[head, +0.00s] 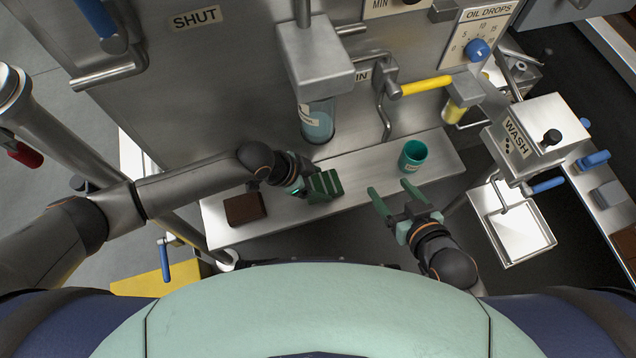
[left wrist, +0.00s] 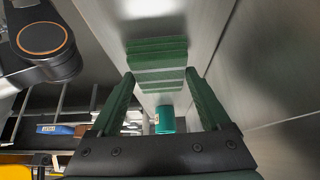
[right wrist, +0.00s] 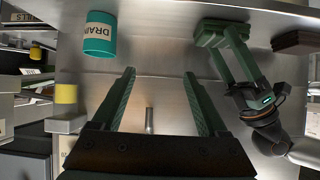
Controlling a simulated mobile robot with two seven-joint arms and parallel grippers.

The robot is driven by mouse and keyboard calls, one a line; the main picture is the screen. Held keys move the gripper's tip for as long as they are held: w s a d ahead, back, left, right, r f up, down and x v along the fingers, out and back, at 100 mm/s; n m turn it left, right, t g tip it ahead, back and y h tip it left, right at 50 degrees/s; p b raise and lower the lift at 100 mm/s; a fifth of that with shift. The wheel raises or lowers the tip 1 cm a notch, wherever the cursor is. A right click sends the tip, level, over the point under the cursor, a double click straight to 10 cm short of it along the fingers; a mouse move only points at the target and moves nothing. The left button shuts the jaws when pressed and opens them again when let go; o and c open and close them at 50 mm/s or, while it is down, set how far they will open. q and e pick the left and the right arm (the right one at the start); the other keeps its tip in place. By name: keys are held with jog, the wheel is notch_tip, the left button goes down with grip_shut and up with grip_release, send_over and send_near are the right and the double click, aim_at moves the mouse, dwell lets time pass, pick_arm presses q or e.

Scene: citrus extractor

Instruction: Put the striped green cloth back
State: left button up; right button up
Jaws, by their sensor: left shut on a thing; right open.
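The striped green cloth (head: 326,185) is a folded dark green block with lighter stripes, over the steel shelf. My left gripper (head: 308,186) is shut on it; in the left wrist view the cloth (left wrist: 158,62) sits between the fingertips (left wrist: 160,74). In the right wrist view the cloth (right wrist: 222,30) shows in the left gripper's fingers, at or just above the shelf surface; I cannot tell whether it touches. My right gripper (head: 390,189) is open and empty in front of the shelf's right part; its spread fingers also show in the right wrist view (right wrist: 160,73).
The steel shelf (head: 360,170) carries a teal cup (head: 413,156) marked DRAIN to the right and a brown block (head: 245,208) to the left. A glass cylinder (head: 317,122) hangs behind the cloth. A yellow-handled lever (head: 426,86) and a WASH unit (head: 530,135) with tray (head: 512,228) stand right.

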pick_arm(q)
jog(key=shift+f, duration=0.2)
pick_arm(e)
jog(key=shift+w+r, duration=0.2)
pick_arm(q)
jog(key=o, duration=1)
pick_arm(e)
jog(key=shift+a, duration=0.1)
